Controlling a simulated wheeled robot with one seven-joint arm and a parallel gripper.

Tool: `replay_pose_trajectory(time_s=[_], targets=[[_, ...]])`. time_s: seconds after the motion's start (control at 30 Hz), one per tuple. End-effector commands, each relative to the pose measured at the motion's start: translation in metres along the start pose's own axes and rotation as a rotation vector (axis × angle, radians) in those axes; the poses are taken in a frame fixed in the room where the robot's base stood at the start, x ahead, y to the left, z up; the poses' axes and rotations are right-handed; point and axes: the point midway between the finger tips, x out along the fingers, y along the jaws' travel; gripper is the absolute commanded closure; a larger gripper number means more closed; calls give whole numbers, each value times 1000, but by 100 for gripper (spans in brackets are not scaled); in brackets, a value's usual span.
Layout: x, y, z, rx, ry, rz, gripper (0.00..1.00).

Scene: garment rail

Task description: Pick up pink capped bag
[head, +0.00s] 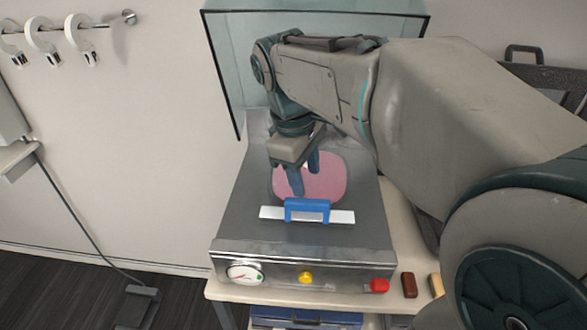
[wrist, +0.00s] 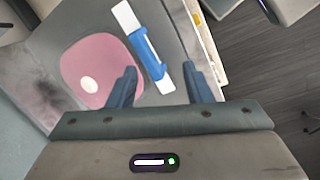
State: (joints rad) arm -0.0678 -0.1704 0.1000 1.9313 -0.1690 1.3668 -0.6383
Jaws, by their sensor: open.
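A pink rounded bag (head: 328,178) lies flat on the grey metal top of a machine. In the wrist view the pink bag (wrist: 104,58) shows a round white cap (wrist: 89,85). A white bar (head: 343,216) with a blue handle (head: 307,205) lies along the bag's near edge. My gripper (head: 305,183) is open and empty above the bag, just behind the blue handle, and hides part of the bag. In the wrist view my gripper (wrist: 160,82) has one finger over the bag's edge and the other beyond the handle. Its exact height is unclear.
The machine (head: 240,225) has a raised glass lid (head: 228,75) behind my arm, and a gauge (head: 245,272) and buttons in front. Small brown and tan blocks (head: 409,285) sit at the table's right. White rings hang on a wall rail (head: 75,25) at left.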

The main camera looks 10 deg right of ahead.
Motion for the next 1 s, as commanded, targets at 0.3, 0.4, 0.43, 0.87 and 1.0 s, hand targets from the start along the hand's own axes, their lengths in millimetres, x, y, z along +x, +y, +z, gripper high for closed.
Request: replay_pose_trajectory(time_s=[0.3,0.4,0.43,0.87,1.0], targets=[[10,24,-48,-396,-150,-56,55],[12,26,-50,-430,-164,-66,55],[15,27,-50,-434,-166,-67,55],[86,26,-36,-433,-166,-67,55],[94,26,-35,-432,-165,-66,55]])
